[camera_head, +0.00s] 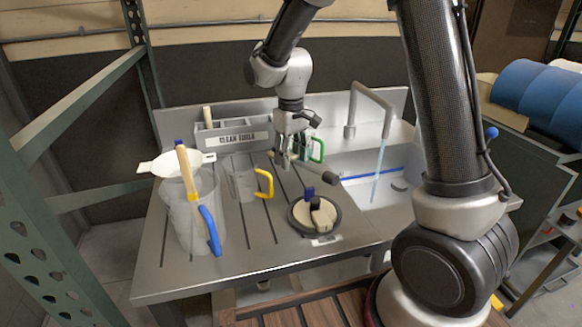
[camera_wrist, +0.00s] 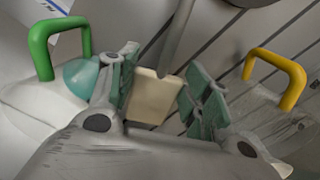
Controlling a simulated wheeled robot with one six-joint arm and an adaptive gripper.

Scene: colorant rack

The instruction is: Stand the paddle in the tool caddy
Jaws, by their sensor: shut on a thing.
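My gripper (camera_head: 293,155) is above the back of the steel bench, between the caddy and the sink. It is shut on the paddle; in the wrist view its pale block-like end (camera_wrist: 153,97) lies between the teal finger pads (camera_wrist: 160,98), and a grey shaft (camera_wrist: 178,35) runs from it. In the head view the paddle's dark grey end (camera_head: 329,180) points toward the front right, low near the bench top; I cannot tell if it touches. The grey tool caddy (camera_head: 232,139), labelled CLEAN TOOLS, stands behind and left of my gripper. A pale handle (camera_head: 207,116) stands in its left part.
A green-handled vessel (camera_head: 317,150) is close by my gripper. A yellow-handled clear jug (camera_head: 241,182) stands left of it. A dark round dish (camera_head: 314,216) is in front. Water runs from the tap (camera_head: 370,95).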

